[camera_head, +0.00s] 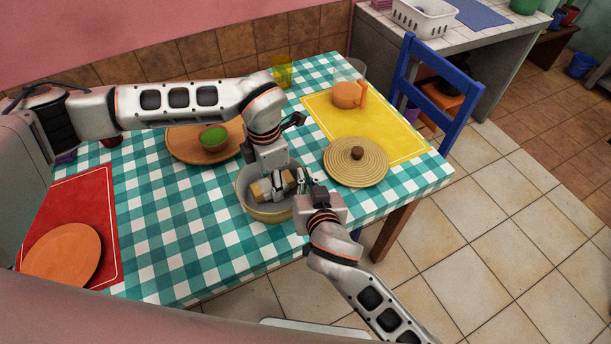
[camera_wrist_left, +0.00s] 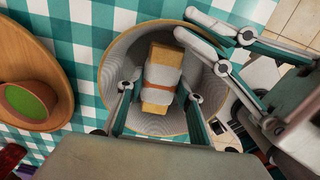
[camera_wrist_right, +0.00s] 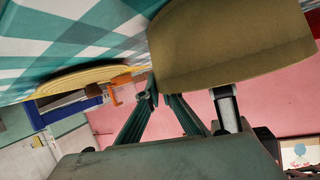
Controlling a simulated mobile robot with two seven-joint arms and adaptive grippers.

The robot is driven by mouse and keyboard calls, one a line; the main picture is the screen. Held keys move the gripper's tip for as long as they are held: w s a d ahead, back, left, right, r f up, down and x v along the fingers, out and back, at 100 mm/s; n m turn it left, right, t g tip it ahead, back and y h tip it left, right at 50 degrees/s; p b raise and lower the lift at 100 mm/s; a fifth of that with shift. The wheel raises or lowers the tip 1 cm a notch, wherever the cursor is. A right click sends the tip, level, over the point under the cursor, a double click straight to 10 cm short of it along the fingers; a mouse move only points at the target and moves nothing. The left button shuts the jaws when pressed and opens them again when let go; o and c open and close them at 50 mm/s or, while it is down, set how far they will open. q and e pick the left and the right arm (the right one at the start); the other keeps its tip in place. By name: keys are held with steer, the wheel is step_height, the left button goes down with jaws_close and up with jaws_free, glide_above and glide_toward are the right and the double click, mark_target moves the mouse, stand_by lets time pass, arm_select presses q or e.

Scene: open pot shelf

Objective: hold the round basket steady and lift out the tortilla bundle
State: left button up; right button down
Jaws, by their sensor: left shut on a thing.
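The round basket (camera_head: 249,207) stands on the checked cloth near the table's front edge; its pale ribbed inside shows in the left wrist view (camera_wrist_left: 113,76). The tan tortilla bundle (camera_wrist_left: 160,75), wrapped with a pale band, lies inside; it also shows in the head view (camera_head: 260,190). My left gripper (camera_wrist_left: 160,92) reaches down into the basket and is shut on the bundle, one finger on each side. My right gripper (camera_head: 303,178) is at the basket's right rim. Its fingertips are close together beside the basket wall (camera_wrist_right: 230,50); whether they clamp the rim is unclear.
A woven round lid (camera_head: 345,172) with a dark knob lies right of the basket. A wooden board (camera_head: 180,150) with a green-filled bowl (camera_head: 213,139) is to the left. An orange cup (camera_head: 347,95) stands on the yellow mat (camera_head: 400,134). A blue chair (camera_head: 460,110) borders the table.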

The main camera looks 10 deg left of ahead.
arm_select(q)
steer(key=shift+r, duration=3.65)
arm_select(e)
steer(key=c, duration=2.2)
jaws_free()
steer(key=o, duration=0.8)
